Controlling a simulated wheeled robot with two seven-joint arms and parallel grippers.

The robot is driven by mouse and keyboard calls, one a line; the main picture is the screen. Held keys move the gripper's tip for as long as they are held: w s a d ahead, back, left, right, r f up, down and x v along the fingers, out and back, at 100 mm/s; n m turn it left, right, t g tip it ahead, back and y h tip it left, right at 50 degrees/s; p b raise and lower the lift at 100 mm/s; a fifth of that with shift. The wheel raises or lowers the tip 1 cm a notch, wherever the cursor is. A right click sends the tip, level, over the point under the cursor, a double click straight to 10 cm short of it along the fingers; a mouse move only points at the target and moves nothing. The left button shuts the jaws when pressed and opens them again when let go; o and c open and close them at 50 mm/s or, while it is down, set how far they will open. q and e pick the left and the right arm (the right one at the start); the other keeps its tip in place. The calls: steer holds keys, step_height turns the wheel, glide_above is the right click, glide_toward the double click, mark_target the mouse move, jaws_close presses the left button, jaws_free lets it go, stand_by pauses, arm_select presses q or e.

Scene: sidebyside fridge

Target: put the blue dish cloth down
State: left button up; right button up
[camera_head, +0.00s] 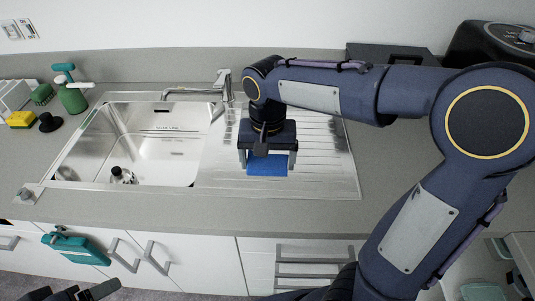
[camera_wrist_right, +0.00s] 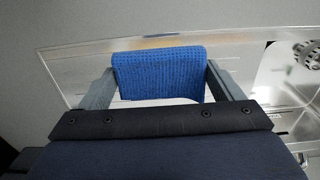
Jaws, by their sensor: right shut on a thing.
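The blue dish cloth (camera_head: 267,166) is held below my right gripper (camera_head: 267,160), over the ribbed drainboard (camera_head: 325,165) right of the sink basin. In the right wrist view the cloth (camera_wrist_right: 160,72) is a folded, textured blue piece spanning between the two fingers of the right gripper (camera_wrist_right: 162,85), which is shut on it. I cannot tell whether the cloth touches the drainboard. My left gripper (camera_head: 75,293) shows only in part at the bottom left edge, away from the cloth, and its opening is unclear.
The sink basin (camera_head: 145,145) and tap (camera_head: 222,85) are left of the drainboard. A green spray bottle (camera_head: 72,98), yellow sponge (camera_head: 20,119) and brush (camera_head: 43,95) stand far left. A teal item (camera_head: 75,248) hangs at the cabinet front. Bare worktop (camera_head: 380,165) lies right of the drainboard.

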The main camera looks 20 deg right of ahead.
steer(key=w+d+f, duration=0.1)
steer(key=w+f, duration=0.1)
steer(key=w, duration=0.1)
steer(key=w+d+f+p, duration=0.1)
steer(key=w+d+f, duration=0.1)
steer(key=f, duration=0.1)
steer(key=w+d+f, duration=0.1)
steer(key=w+f, duration=0.2)
steer(key=shift+w+d+p, duration=0.3)
steer(key=shift+w+p, duration=0.05)
step_height(320, 180, down, 3)
steer(key=shift+w+f, duration=0.1)
steer(key=shift+f, duration=0.15)
steer(key=o, duration=0.6)
steer(key=shift+f, duration=0.1)
steer(key=shift+o, duration=1.4)
